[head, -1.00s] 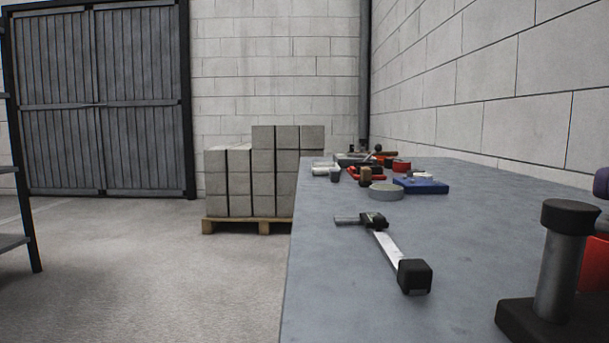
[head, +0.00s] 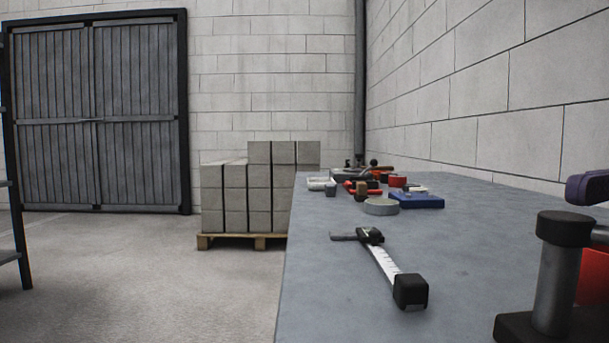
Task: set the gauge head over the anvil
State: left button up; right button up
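A gauge-like tool lies on the grey workbench (head: 465,260). It has a white graduated bar (head: 387,264), a dark head (head: 369,236) with a thin jaw pointing left, and a black block (head: 410,291) at its near end. At the right stands a grey post (head: 552,290) with a black cap (head: 565,228) on a dark base, partly cut off by the frame. I cannot tell which part is the anvil. The gauge head is well apart from the post. Neither of my grippers shows.
A grey round dish (head: 381,207), a blue case (head: 418,200) and several small tools sit farther back on the bench. A red object (head: 593,277) and a dark purple part (head: 588,189) show at the right edge. A pallet of blocks (head: 258,190) stands behind. Open floor lies left.

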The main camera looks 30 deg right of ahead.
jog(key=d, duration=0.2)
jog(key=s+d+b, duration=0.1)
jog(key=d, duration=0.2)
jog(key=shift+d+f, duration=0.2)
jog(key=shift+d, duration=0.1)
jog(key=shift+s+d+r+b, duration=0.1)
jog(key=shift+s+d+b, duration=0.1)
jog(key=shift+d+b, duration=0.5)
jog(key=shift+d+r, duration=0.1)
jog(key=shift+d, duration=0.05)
